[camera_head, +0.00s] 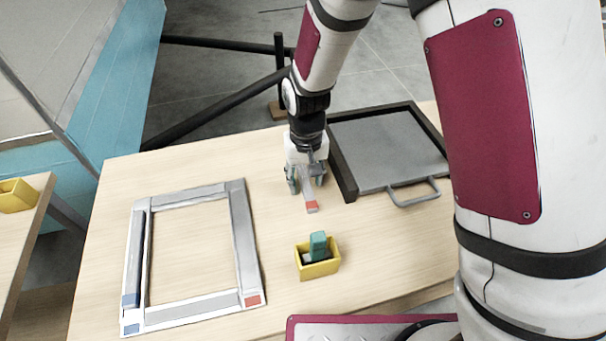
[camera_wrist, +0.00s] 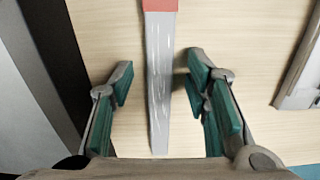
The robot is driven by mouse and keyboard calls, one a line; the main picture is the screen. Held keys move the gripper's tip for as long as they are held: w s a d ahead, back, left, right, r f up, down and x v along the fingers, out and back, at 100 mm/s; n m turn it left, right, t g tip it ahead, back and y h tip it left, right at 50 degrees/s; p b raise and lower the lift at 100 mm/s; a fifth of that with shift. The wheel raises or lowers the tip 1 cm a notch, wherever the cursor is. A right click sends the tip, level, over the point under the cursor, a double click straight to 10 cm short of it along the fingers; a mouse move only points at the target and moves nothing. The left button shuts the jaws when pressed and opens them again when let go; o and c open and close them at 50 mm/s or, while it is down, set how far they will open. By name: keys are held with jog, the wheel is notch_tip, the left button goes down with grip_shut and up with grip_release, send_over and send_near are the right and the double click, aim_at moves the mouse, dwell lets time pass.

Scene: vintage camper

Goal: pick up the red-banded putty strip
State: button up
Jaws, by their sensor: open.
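The putty strip (camera_head: 308,188) is a narrow grey bar with a red band at its near end, lying on the wooden table. In the wrist view the grey strip (camera_wrist: 160,85) runs lengthwise between my fingers, with its red band (camera_wrist: 160,5) at the top edge. My gripper (camera_head: 307,180) is open above the strip's far part, pointing down. In the wrist view its teal-padded fingers (camera_wrist: 165,95) stand on both sides of the strip, with a gap on each side. The gripper hides the strip's far end in the head view.
A dark-edged grey tray (camera_head: 385,150) with a handle lies close right of my gripper. A grey frame (camera_head: 245,240) with red and blue corner marks lies left. A yellow box (camera_head: 317,268) holding a teal-topped item stands in front. Bare table separates them.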

aim_at(304, 184)
grip_shut()
jog(key=shift+r, duration=0.85)
jog(key=shift+s+a+r, duration=0.1)
jog(key=shift+s+r, duration=0.05)
jog(key=shift+r, duration=0.4)
jog(key=shift+s+a+r, duration=0.1)
jog(key=shift+r, duration=0.4)
jog(key=s+a, duration=0.2)
jog(key=s, duration=0.2)
jog(key=s+a, duration=0.2)
jog(key=s, duration=0.3)
jog(key=s+a+r, duration=0.1)
jog(key=s+a, duration=0.1)
jog(key=s, duration=0.3)
jog(key=shift+a+r, duration=0.1)
jog(key=shift+a, duration=0.2)
